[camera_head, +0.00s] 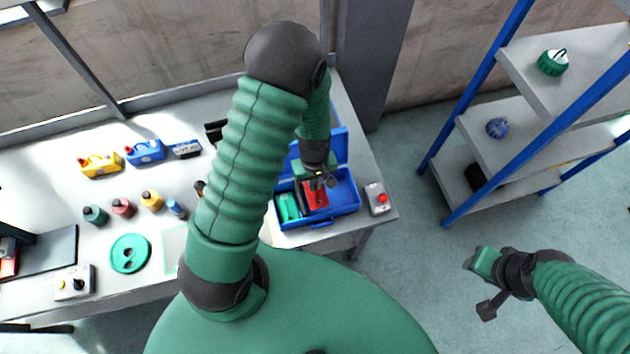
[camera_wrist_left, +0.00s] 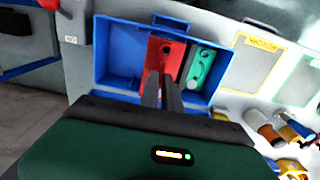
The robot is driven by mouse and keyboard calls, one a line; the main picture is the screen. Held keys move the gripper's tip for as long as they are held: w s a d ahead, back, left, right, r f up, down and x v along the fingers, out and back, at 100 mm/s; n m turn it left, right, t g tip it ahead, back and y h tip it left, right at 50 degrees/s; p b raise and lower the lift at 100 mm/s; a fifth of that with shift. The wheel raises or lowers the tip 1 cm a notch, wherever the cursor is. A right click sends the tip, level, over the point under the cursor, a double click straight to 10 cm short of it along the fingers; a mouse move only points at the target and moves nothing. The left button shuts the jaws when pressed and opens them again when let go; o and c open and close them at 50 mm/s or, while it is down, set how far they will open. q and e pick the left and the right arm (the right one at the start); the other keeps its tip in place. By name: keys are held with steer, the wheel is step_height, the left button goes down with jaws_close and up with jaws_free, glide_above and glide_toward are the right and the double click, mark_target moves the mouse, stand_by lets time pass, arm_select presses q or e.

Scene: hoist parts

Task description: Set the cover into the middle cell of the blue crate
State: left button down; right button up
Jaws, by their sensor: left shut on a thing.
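The blue crate (camera_head: 347,206) stands open on the table, and its near rim shows in the wrist view (camera_wrist_left: 125,87). The red cover (camera_head: 316,198) is in its middle cell, with my left gripper (camera_head: 319,184) above it. In the left wrist view the gripper's fingers (camera_wrist_left: 165,82) are shut on the red cover (camera_wrist_left: 168,50). The fingers hide part of it, and I cannot tell whether it rests on the cell floor. A green part (camera_head: 287,207) lies in the cell beside it. The other outer cell (camera_wrist_left: 124,55) is empty. My right gripper (camera_head: 484,287) hangs over the floor, away from the table.
A box with a red button (camera_head: 378,198) stands close to the crate's right side. Bottles, yellow and blue cans and a green disc (camera_head: 130,254) are spread over the table to the left. A shelf rack (camera_head: 500,130) with parts stands at the right.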

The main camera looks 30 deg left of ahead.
mark_target(314, 194)
arm_select(q)
steer(key=shift+f, duration=0.1)
step_height(314, 194, down, 3)
steer(key=shift+a+b, duration=0.15)
steer(key=shift+b, duration=1.05)
steer(key=shift+f+b, duration=0.3)
steer(key=shift+f, duration=0.15)
steer(key=shift+f, duration=0.15)
steer(key=shift+f+b, duration=1.05)
steer(key=shift+f, duration=0.2)
steer(key=shift+s, duration=0.1)
steer(key=shift+f, duration=0.4)
